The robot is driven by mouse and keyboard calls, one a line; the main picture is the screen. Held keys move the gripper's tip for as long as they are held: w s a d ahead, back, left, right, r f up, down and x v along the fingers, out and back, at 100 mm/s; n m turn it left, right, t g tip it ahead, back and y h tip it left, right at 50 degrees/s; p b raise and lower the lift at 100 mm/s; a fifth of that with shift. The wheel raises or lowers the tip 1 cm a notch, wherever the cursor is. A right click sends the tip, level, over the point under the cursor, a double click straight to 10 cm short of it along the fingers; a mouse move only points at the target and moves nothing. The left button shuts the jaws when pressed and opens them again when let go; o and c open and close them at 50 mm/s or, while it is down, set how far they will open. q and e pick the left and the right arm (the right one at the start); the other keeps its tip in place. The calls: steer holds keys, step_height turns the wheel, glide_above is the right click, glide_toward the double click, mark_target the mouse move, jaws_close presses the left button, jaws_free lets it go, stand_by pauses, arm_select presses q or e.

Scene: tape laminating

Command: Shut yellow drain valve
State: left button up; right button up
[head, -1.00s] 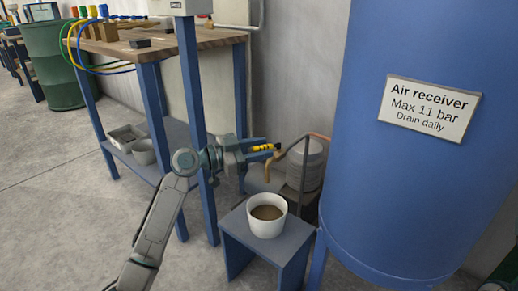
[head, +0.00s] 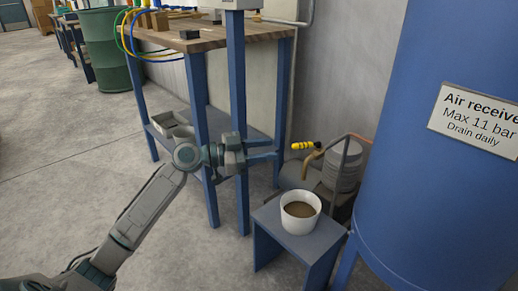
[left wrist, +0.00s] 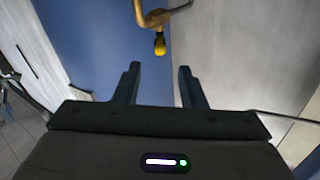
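The yellow drain valve handle (head: 303,145) shows beside a brass-coloured bent pipe (head: 311,162), left of the blue air receiver (head: 422,205). In the left wrist view the yellow handle (left wrist: 159,46) hangs from the brass pipe (left wrist: 146,16), ahead of and between the fingertips in the picture. My left gripper (head: 277,149) is open and empty, with its fingers pointing towards the handle. A small gap separates the fingertips from the handle in the head view. The open fingers (left wrist: 159,70) also show in the left wrist view. My right gripper is not in view.
A white bucket of brown liquid (head: 300,212) stands on a blue stool (head: 268,222) below the valve. A grey ribbed machine (head: 344,170) is behind it. A wooden-topped bench (head: 215,37) with blue legs stands behind my left arm.

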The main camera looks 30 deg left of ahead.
arm_select(q)
steer(key=shift+s+a, duration=0.45)
steer(key=shift+a, duration=0.05)
